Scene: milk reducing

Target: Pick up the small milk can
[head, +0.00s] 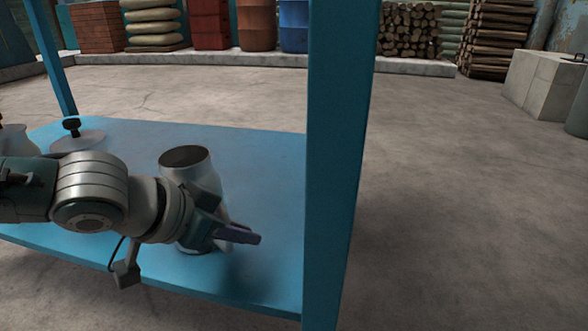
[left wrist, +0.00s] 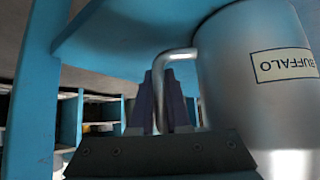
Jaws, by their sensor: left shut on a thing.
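The small milk can (head: 199,173) is a silvery metal can with an open top, above the blue shelf (head: 262,160). It looks slightly tilted; I cannot tell whether its base touches the shelf. My left gripper (head: 243,235) is in front of the can and hides part of its body. In the left wrist view the can (left wrist: 228,85) carries a label reading "BUFFALO", upside down. There the fingers of the left gripper (left wrist: 166,105) are closed around the can's bent side handle (left wrist: 172,56). My right gripper is not in view.
A lid with a black knob (head: 78,142) lies on the shelf at left, beside a partly hidden metal object (head: 18,141). A blue post (head: 338,160) stands close to the right of the gripper. Open concrete floor (head: 460,190) lies beyond it.

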